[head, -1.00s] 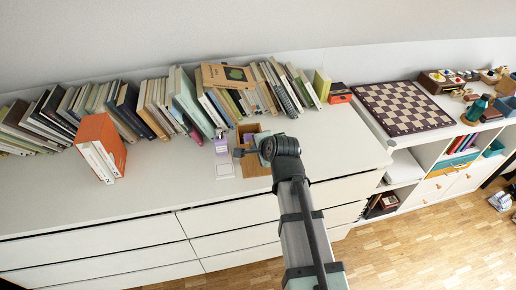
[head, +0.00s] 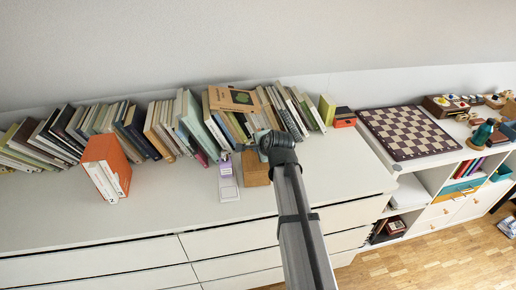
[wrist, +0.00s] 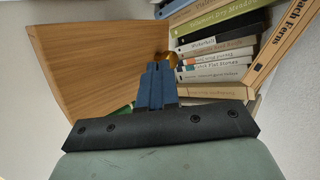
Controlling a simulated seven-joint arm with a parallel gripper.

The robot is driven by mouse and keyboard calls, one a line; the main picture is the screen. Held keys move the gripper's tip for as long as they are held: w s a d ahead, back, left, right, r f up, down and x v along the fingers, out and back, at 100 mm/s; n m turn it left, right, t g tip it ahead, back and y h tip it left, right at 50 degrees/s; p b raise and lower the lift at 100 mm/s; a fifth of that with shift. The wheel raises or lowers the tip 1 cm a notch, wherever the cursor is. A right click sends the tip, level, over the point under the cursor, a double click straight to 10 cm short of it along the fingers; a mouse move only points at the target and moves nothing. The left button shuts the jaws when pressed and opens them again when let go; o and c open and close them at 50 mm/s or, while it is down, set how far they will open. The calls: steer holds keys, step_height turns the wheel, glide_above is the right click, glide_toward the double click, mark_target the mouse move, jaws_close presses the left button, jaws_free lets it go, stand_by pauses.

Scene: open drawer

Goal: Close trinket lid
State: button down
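The trinket box (head: 256,172) is light wood and stands on the white dresser top in front of the books. In the head view a plain wooden face shows toward me, and the inside is not visible. The lid appears raised rather than flat, but its exact angle is unclear. In the wrist view a broad tilted wooden panel (wrist: 95,55), seemingly the lid, fills the upper left. My gripper (wrist: 155,82) has its dark blue fingers together, close beside this panel. Contact cannot be made out. In the head view my gripper (head: 243,147) is at the box's top left.
A leaning row of books (head: 190,125) stands close behind the box. A purple and white card-like item (head: 228,182) is left of it. An orange binder box (head: 106,165) stands farther left. The dresser top right of my arm is clear up to the chessboard (head: 410,132).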

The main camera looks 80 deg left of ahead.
mark_target(263, 164)
steer(key=d, duration=0.4)
steer(key=shift+w+d, duration=0.4)
steer(key=v, duration=0.9)
steer(key=shift+r, duration=0.3)
